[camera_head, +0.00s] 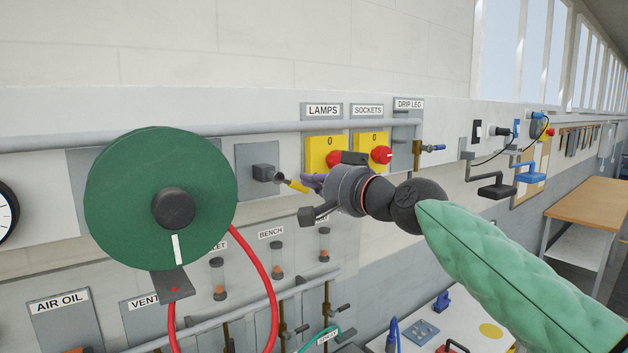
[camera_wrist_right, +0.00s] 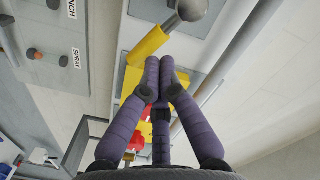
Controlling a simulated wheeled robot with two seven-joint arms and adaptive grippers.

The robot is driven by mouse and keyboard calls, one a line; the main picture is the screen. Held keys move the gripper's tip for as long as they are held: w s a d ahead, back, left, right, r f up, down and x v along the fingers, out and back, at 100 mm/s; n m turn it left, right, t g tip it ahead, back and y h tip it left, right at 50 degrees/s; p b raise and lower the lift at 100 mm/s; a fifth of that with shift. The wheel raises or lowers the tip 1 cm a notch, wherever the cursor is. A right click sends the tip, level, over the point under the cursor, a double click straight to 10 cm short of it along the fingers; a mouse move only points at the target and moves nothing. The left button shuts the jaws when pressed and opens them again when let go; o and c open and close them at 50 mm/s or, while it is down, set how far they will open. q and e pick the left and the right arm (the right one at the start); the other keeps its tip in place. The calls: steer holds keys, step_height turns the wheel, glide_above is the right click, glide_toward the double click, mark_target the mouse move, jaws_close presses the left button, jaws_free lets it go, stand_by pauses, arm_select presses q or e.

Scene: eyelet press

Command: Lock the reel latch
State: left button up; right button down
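The green hose reel (camera_head: 120,195) hangs on the wall at the left in the head view, with a black hub and a white mark below it. Right of it is a grey wall block (camera_head: 264,173) with a yellow-ended lever (camera_head: 297,185), which I take to be the latch. My right gripper (camera_head: 308,182) is at the lever's yellow end. In the right wrist view its purple fingers (camera_wrist_right: 160,75) are together at the tips, with the yellow lever end (camera_wrist_right: 148,45) just beyond; I cannot tell whether they touch it. Nothing shows between the fingers. My left gripper is out of view.
Yellow switch boxes (camera_head: 325,150) with red knobs sit close behind my right gripper. A grey pipe (camera_head: 260,127) runs along the wall above. A red hose (camera_head: 268,275) hangs from the reel. A white worktop (camera_head: 465,335) lies below right.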

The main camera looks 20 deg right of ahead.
steer(key=shift+a+f+m, duration=0.2)
steer(key=shift+f+m, duration=0.4)
steer(key=shift+m, duration=0.4)
steer(key=shift+a+f+m, duration=0.2)
steer(key=shift+f+m, duration=0.35)
steer(key=shift+m, duration=0.45)
steer(key=shift+s+a+f+m, duration=0.1)
steer(key=shift+a+f+m, duration=0.2)
steer(key=shift+m, duration=0.5)
steer(key=shift+s+a+f+m, duration=0.15)
steer(key=shift+f+m, duration=0.1)
steer(key=shift+m, duration=0.55)
steer(key=shift+s+a+f+m, duration=0.1)
steer(key=shift+a+f+m, duration=0.2)
steer(key=shift+m, duration=0.5)
stand_by(1.3)
steer(key=shift+d+r, duration=0.15)
